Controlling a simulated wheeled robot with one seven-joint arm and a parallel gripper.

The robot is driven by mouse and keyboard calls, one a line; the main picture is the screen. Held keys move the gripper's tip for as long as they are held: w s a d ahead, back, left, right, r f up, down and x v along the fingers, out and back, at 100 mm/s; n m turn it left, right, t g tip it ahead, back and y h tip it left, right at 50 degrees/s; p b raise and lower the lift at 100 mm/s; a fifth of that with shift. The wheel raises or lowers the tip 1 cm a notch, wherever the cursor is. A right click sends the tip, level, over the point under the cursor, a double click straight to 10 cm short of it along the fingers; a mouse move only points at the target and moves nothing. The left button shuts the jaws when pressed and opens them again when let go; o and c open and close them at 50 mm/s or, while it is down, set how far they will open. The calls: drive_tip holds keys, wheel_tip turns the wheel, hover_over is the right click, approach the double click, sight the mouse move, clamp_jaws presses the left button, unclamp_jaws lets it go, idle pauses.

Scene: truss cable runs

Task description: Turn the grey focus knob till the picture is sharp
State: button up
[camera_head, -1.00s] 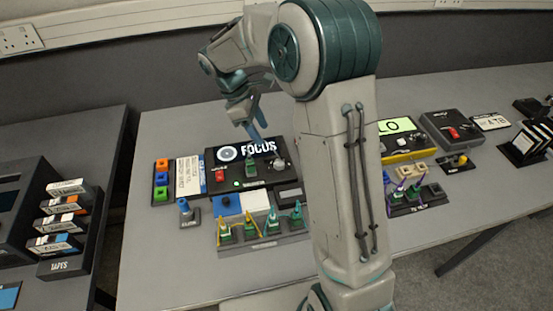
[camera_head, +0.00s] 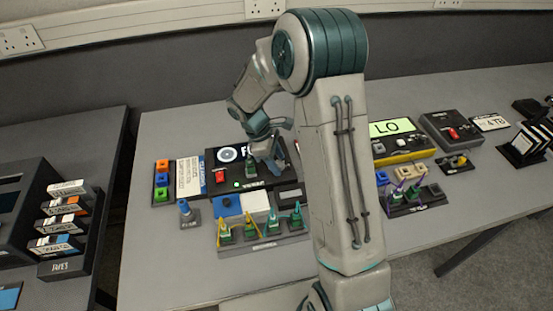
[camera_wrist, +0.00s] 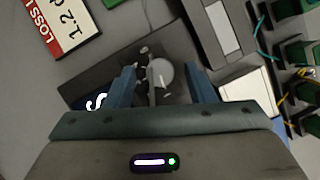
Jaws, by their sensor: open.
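The focus box (camera_head: 212,165) is a black unit on the table with a red switch and a green light. Its screen (camera_head: 228,154) shows a ring and an "F" in the head view; my arm hides the rest of the word. My gripper (camera_wrist: 160,78) is open, one blue finger on each side of the knob, with gaps showing. Height above it is unclear.
A rack of green plugs (camera_head: 262,238) with yellow and teal leads stands in front of the box. A blue plug on a stand (camera_head: 188,213) is front left. A yellow meter (camera_head: 400,146) is to the right. A "LOSS" label (camera_wrist: 68,25) lies near the knob.

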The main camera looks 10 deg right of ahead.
drive_tip(key=c, duration=1)
drive_tip(key=shift+o, duration=0.3)
drive_tip(key=shift+m, duration=0.3)
drive_tip(key=m+g+y, duration=0.1)
drive_tip(key=m, duration=0.2)
drive_tip(key=shift+w, duration=0.15)
drive_tip(key=shift+w+d+m+g+y, duration=0.1)
drive_tip(key=shift+m+g+y, duration=0.15)
drive_tip(key=shift+m, duration=0.75)
drive_tip(key=shift+d+m+g+y, duration=0.1)
drive_tip(key=shift+m+g+y, duration=0.15)
drive_tip(key=shift+m, duration=0.75)
drive_tip(key=o, duration=0.9)
drive_tip(key=shift+o, duration=0.2)
